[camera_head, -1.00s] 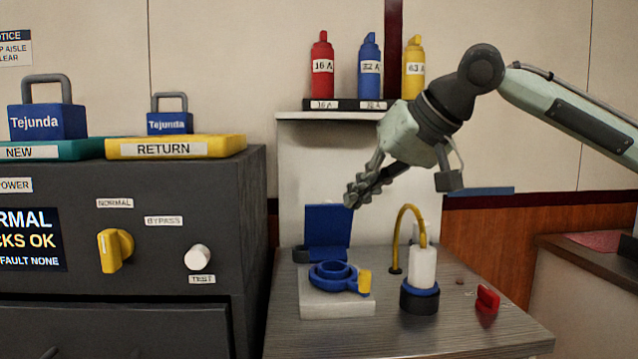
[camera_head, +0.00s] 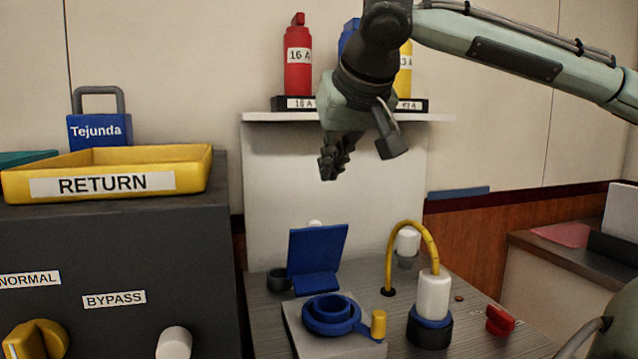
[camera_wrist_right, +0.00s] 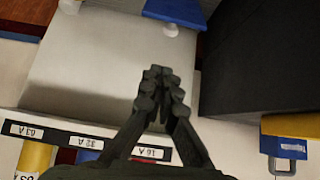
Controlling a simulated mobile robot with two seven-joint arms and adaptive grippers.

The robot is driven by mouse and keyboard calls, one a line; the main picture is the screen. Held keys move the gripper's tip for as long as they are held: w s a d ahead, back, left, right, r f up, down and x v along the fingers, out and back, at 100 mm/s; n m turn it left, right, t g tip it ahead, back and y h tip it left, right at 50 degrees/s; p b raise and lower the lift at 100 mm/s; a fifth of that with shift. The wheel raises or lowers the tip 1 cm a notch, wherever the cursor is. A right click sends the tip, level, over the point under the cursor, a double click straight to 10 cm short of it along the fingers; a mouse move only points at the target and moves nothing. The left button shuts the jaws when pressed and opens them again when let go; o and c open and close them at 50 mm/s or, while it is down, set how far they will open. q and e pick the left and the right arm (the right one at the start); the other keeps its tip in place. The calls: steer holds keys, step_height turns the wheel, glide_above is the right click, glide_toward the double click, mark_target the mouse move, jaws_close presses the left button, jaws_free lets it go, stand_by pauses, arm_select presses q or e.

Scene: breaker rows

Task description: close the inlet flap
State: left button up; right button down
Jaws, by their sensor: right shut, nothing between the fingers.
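The inlet flap is a blue plate (camera_head: 317,250) in the head view. It stands raised and tilted back, open, behind the round blue inlet ring (camera_head: 332,315), which sits on a pale block (camera_head: 300,338). A yellow tab (camera_head: 378,325) is at the ring's right side. My right gripper (camera_head: 328,172) is shut and empty, fingers down, above the flap and apart from it, in front of the white back panel. The wrist view shows its closed fingertips (camera_wrist_right: 160,73), with what looks like the blue flap (camera_wrist_right: 178,10) at the top edge. My left gripper is out of view.
A white plug (camera_head: 433,295) with a yellow cable (camera_head: 415,230) stands right of the inlet, near a red knob (camera_head: 500,320). The shelf (camera_head: 262,116) with coloured bottles is beside my right wrist. A dark cabinet (camera_head: 120,240) with a yellow RETURN tray (camera_head: 200,180) stands left.

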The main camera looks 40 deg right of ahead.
mark_target(325, 228)
steer(key=x, duration=0.9)
steer(key=shift+s+f, duration=0.1)
steer(key=shift+f, duration=0.05)
steer(key=s, duration=0.1)
steer(key=s+a+f, duration=0.1)
steer(key=shift+s+a, duration=0.3)
steer(key=shift+s+a+f, duration=0.1)
steer(key=shift+s+f, duration=0.05)
steer(key=shift+s, duration=0.1)
steer(key=shift+f, duration=0.1)
